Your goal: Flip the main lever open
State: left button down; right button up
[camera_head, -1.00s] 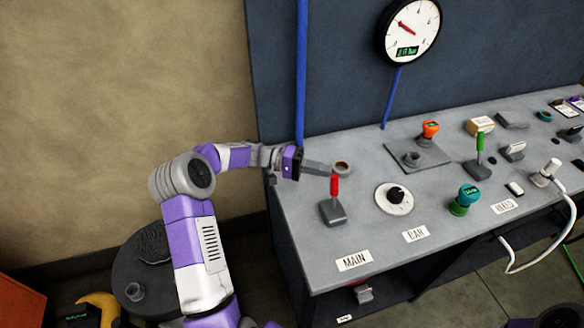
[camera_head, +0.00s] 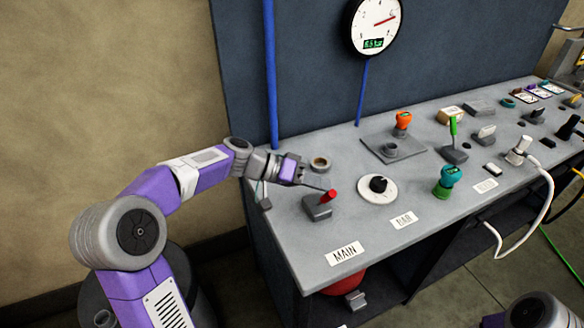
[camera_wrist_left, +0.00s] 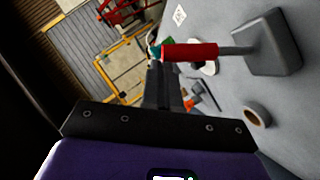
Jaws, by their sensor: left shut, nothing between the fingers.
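The main lever has a red handle (camera_head: 331,196) on a grey base (camera_head: 317,208), behind the MAIN label (camera_head: 345,253) on the bench. The handle leans over towards the front right of the head view. My left gripper (camera_head: 320,188) is shut and empty, with its fingertips right behind the handle. In the left wrist view the red handle (camera_wrist_left: 190,52) lies across the shut fingertips (camera_wrist_left: 160,72), its grey base (camera_wrist_left: 268,45) to the right. I cannot tell whether they touch. My right gripper is out of view.
A gauge (camera_head: 376,25) hangs on the blue panel (camera_head: 310,60).

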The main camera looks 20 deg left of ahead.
pick_arm(q)
jog(key=shift+s+d+f, duration=0.1)
jog(key=shift+s+d, duration=0.05)
jog(key=shift+d, duration=0.05)
dwell(0.4)
jog(key=w+p+v, duration=0.1)
jog(key=p+v, duration=0.1)
jog(key=v, duration=0.4)
jog(key=w+r+p+v, duration=0.1)
jog(key=p+v, duration=0.1)
jog(key=v, duration=0.5)
jog(key=shift+w+a+r, duration=0.25)
jog(key=shift+w+r, duration=0.05)
jog(key=shift+w, duration=0.05)
